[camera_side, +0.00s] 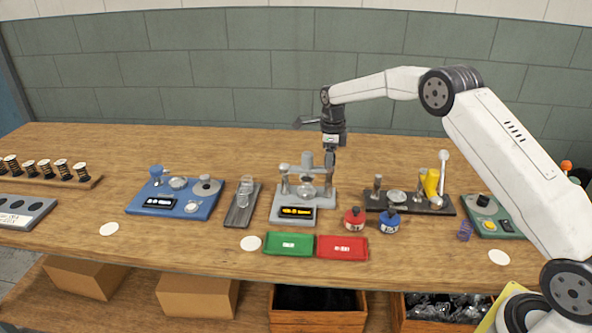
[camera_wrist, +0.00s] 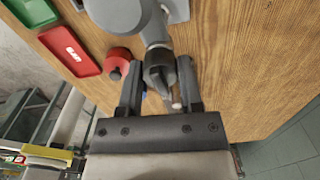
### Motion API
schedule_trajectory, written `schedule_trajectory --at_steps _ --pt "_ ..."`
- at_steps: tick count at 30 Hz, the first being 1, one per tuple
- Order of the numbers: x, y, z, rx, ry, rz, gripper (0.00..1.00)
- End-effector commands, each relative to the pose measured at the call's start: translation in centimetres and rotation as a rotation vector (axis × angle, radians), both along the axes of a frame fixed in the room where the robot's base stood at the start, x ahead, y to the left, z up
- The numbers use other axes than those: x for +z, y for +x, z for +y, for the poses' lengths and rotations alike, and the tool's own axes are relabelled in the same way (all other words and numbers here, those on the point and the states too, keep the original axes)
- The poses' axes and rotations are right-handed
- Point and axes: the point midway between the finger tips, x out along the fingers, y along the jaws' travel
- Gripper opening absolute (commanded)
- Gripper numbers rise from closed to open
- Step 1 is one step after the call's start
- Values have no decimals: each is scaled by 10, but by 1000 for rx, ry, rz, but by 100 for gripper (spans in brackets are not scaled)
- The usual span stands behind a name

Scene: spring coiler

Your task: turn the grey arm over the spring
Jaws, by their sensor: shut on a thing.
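The grey station (camera_side: 303,205) with a small lit display stands near the middle of the bench. Its grey arm (camera_side: 308,162) sits at the top of the station, on the side by my gripper (camera_side: 330,158). In the wrist view my gripper (camera_wrist: 160,92) is shut on the dark end of the grey arm (camera_wrist: 157,38), one finger on each side. My gripper points down at the station's right side. I cannot make out a spring under the arm; in the wrist view the arm hides much of the station.
A red pot (camera_side: 354,221) and a blue pot (camera_side: 389,222) stand close at the front right. A green tray (camera_side: 289,244) and a red tray (camera_side: 343,247) lie in front. A dark fixture (camera_side: 410,203) is close on the right, a grey block (camera_side: 243,205) on the left. Bare bench lies behind.

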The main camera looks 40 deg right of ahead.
Motion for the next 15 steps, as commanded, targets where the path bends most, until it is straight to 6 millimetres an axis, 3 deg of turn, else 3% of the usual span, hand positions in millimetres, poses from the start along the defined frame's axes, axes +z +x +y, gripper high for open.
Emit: schedule_trajectory --at_steps 15 --pt "1 0 -1 -110 -1 -1 0"
